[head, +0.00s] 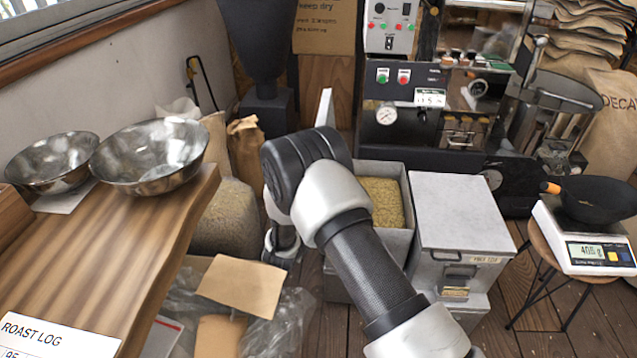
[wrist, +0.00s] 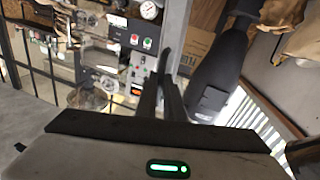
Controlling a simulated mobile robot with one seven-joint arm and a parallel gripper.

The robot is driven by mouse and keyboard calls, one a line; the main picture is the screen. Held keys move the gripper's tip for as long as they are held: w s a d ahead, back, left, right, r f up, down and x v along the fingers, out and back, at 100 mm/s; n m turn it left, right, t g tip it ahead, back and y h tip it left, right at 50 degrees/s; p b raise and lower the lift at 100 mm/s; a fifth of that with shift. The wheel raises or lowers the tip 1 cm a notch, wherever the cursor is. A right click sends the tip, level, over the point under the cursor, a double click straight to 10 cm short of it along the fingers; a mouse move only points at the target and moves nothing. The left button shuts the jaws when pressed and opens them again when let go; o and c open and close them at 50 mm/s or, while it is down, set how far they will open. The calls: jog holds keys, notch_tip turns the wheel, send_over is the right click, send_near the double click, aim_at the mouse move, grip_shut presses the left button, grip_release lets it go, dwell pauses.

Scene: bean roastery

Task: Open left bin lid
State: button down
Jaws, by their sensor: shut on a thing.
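The left bin (head: 382,167) is a grey box standing open, with pale yellow-green beans (head: 383,200) inside. Its lid (head: 325,107) stands raised, nearly edge-on, behind my arm in the head view. In the wrist view a thin grey panel (wrist: 177,38), which looks like this lid, runs up from between my fingers. My gripper (wrist: 165,72) is shut on its edge. In the head view my arm hides the fingers and part of the left bin.
The right bin's lid (head: 459,205) is closed. A wooden counter (head: 130,235) with metal bowls (head: 152,158) stands at left. A roaster (head: 410,108) is behind. A stool with a scale (head: 590,252) stands at right. An open carton (head: 240,285) lies below the counter.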

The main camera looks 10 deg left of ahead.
jog(key=c, duration=1.9)
grip_release()
jog(key=p+v, duration=0.2)
jog(key=v, duration=1.5)
jog(key=shift+s, duration=0.25)
